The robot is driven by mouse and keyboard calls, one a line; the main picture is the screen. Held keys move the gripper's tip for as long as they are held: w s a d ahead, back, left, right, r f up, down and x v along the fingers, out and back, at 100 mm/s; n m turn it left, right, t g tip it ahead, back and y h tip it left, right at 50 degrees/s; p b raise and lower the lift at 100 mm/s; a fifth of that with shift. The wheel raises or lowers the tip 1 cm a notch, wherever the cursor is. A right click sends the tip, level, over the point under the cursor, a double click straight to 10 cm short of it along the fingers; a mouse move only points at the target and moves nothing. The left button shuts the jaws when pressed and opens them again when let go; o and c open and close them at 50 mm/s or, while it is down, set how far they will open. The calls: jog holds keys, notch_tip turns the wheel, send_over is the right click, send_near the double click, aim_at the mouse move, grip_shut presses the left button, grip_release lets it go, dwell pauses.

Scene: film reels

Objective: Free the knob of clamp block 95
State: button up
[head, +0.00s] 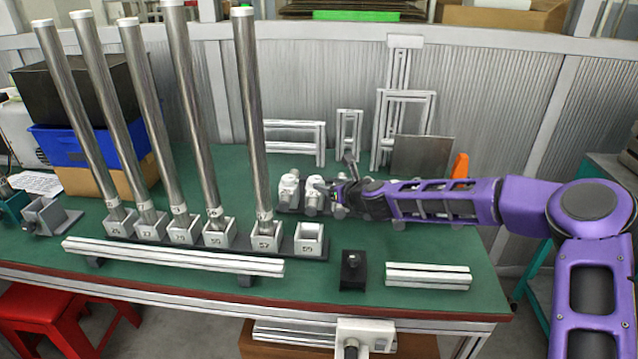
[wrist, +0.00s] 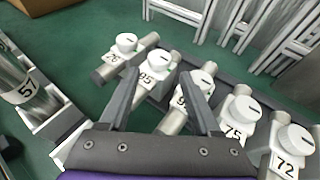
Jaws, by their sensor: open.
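Clamp block 95 (wrist: 150,81) is in the wrist view, with a round white knob (wrist: 161,53) on top bearing a dark line. My gripper (wrist: 164,74) is open, with one grey finger each side of block 95 in the picture. The knob shows between and just past the fingertips; I cannot tell whether they touch it. The left finger covers part of the block's left edge. In the head view my gripper (head: 338,188) reaches in from the right at the row of white blocks, where the numbers are too small to read.
Other clamp blocks crowd close by: one at the left (wrist: 126,43), one partly behind my right finger (wrist: 199,82), block 75 (wrist: 240,108) and block 72 (wrist: 292,141). Tall steel tubes (head: 250,110) stand in numbered sockets to the left. White frames (head: 400,115) stand behind.

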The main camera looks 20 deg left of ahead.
aim_at(318, 179)
jog(key=x, duration=0.6)
jog(key=shift+w+a+f, duration=0.1)
jog(key=shift+w+a, duration=0.05)
jog(key=shift+a, duration=0.1)
grip_shut()
jog(key=shift+d, duration=0.1)
jog(key=n+g+y, duration=0.2)
jog(key=n+g, duration=0.1)
jog(key=shift+w+d+n+y, duration=0.15)
jog(key=shift+w+n+y, duration=0.15)
jog(key=shift+w, duration=0.1)
jog(key=shift+w+n+g+y, duration=0.2)
jog(key=shift+n+g+y, duration=0.3)
jog(key=shift+n+g, duration=1)
jog(key=shift+w+d+n+g, duration=0.15)
jog(key=shift+n+g, duration=0.55)
jog(key=shift+g, duration=0.5)
